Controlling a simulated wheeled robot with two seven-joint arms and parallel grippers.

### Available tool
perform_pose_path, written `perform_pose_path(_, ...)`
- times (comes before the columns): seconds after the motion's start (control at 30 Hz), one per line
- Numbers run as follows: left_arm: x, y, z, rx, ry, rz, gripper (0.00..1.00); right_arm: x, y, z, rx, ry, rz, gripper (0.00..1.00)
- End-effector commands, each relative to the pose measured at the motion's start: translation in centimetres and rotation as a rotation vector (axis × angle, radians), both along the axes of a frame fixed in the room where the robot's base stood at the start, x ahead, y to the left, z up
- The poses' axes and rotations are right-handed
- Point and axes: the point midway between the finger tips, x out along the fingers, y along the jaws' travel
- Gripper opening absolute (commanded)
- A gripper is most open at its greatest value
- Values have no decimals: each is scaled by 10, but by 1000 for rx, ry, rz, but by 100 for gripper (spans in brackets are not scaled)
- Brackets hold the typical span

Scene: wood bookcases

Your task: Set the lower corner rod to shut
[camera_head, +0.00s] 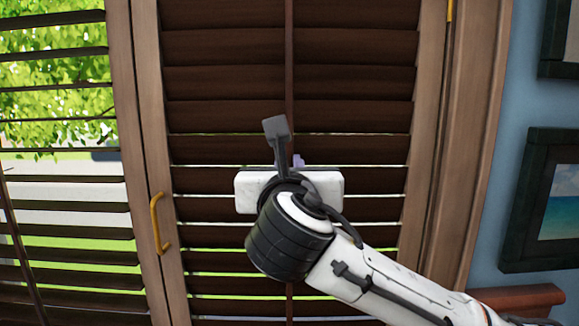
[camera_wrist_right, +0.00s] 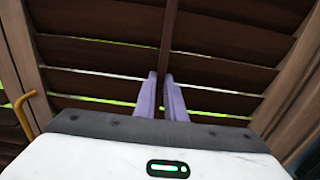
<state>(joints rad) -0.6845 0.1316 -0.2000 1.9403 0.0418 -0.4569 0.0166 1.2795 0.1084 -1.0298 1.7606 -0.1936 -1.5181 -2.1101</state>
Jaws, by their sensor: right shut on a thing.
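The dark brown vertical rod (camera_head: 289,60) runs down the middle of the right-hand louvred shutter panel. It also shows in the right wrist view (camera_wrist_right: 170,30), running down to the fingers. My right gripper (camera_head: 298,160) is in front of this panel, its white body and wrist hiding the middle of the rod. In the right wrist view, the two pale purple fingers (camera_wrist_right: 161,77) are shut on the rod, one on each side. The slats (camera_head: 225,82) lie nearly flat over each other, with thin bright gaps, wider low down. My left gripper is not in view.
The left shutter panel (camera_head: 65,215) has its slats open, with greenery showing through. A yellow handle (camera_head: 156,223) sits on the frame between the panels. Framed pictures (camera_head: 535,195) hang on the blue wall at right. A brown ledge (camera_head: 535,299) is at lower right.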

Motion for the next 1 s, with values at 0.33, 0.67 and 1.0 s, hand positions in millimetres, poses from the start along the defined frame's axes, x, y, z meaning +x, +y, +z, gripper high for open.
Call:
perform_pose_path(0.33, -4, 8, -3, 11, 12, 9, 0, 2, -1, 10, 2, -9, 0, 0)
perform_pose_path(0.67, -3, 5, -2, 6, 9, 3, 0, 2, 0, 7, 1, -4, 0, 29)
perform_pose_path(1.0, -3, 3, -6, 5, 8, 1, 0, -32, 1, 6, 2, -6, 4, 29)
